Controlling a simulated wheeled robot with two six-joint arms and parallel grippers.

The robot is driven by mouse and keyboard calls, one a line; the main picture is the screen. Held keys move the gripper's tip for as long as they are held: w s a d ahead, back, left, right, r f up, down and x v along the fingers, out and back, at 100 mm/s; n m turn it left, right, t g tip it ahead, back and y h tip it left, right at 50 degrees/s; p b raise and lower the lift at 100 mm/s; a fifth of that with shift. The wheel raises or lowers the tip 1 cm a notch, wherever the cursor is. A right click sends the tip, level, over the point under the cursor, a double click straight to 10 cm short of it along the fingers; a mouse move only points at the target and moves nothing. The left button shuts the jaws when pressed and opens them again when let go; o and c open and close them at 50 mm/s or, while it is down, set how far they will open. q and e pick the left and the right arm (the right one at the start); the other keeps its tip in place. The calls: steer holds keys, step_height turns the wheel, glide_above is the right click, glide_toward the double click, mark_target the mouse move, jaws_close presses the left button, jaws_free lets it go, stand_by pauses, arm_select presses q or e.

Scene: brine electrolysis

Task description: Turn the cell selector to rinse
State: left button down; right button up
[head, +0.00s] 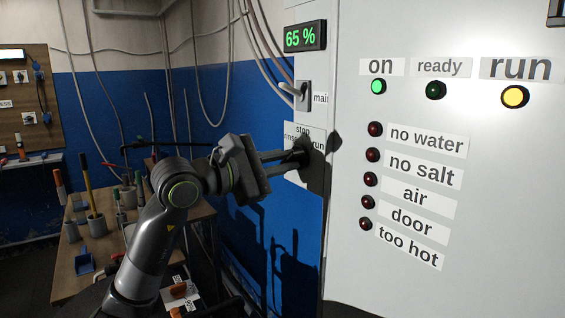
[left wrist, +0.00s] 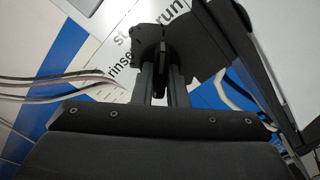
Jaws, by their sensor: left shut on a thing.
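The cell selector (head: 304,150) is a dark knob on a pale plate at the left edge of the grey cabinet, with the labels stop, rinse and run around it. My left gripper (head: 291,161) reaches it from the left and is shut on its handle. In the left wrist view, the two fingers (left wrist: 161,88) stand on either side of the dark handle (left wrist: 161,60). The rinse label (left wrist: 124,68) and the run label show; the stop label is partly covered. The fingers hide much of the knob, so I cannot tell which label it points to. My right gripper is out of view.
The main switch (head: 303,95) sits just above, under a green 65 % display (head: 305,36). The on lamp (head: 378,87) glows green and the run lamp (head: 515,97) yellow; the warning lamps are dark. A bench (head: 115,255) with tools stands at the left; cables hang behind.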

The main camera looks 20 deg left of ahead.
arm_select(q)
steer(key=n+b, duration=1.1)
steer(key=n, duration=0.8)
steer(key=shift+n, duration=0.3)
steer(key=shift+d, duration=0.1)
stand_by(0.4)
steer(key=c, duration=1.4)
jaws_free()
steer(key=shift+c, duration=0.2)
steer(key=shift+s, duration=0.1)
